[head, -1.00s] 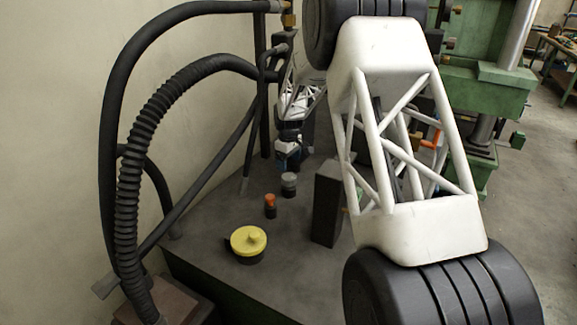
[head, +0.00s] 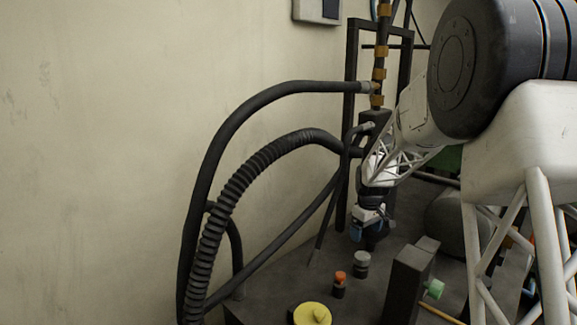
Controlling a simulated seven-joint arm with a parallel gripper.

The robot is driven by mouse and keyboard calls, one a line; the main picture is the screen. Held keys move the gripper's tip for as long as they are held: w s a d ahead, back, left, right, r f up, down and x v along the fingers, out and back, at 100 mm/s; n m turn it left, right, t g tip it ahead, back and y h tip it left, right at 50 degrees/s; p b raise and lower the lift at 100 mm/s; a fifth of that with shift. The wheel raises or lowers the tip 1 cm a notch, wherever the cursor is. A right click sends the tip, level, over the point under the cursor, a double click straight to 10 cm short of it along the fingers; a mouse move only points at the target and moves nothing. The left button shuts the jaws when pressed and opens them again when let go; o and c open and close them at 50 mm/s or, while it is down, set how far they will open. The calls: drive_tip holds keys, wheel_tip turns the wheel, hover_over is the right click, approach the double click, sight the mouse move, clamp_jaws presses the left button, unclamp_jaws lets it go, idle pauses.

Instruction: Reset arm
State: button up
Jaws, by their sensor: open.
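My gripper (head: 366,240) is at the end of my white lattice arm, in the right half of the head view. It is small and dark with blue parts, and points down over the dark table. Its fingers are too small to make out clearly, and nothing shows held in it. A grey-topped dark cylinder (head: 361,265) stands on the table just below and in front of it. My near arm links cover the right side of the view.
An orange-topped dark cylinder (head: 339,284) and a yellow round lid (head: 311,315) stand on the table (head: 268,297). A dark upright block (head: 404,284) stands to the right. Thick black hoses (head: 222,215) arch along the wall at left. A green knob (head: 434,289) sits beside the block.

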drive_tip(key=s+a+r+m, duration=0.2)
drive_tip(key=s+a+r, duration=0.1)
drive_tip(key=s+r, duration=0.9)
drive_tip(key=s+a+m+t, duration=0.1)
drive_tip(key=s+a+m, duration=0.1)
drive_tip(key=s, duration=1.6)
drive_tip(key=s+a+m+t, duration=0.1)
drive_tip(key=s+a+m, duration=0.1)
drive_tip(key=s, duration=1.7)
drive_tip(key=shift+a+r+m, duration=0.15)
drive_tip(key=shift+r+m, duration=0.15)
drive_tip(key=shift+r, duration=0.15)
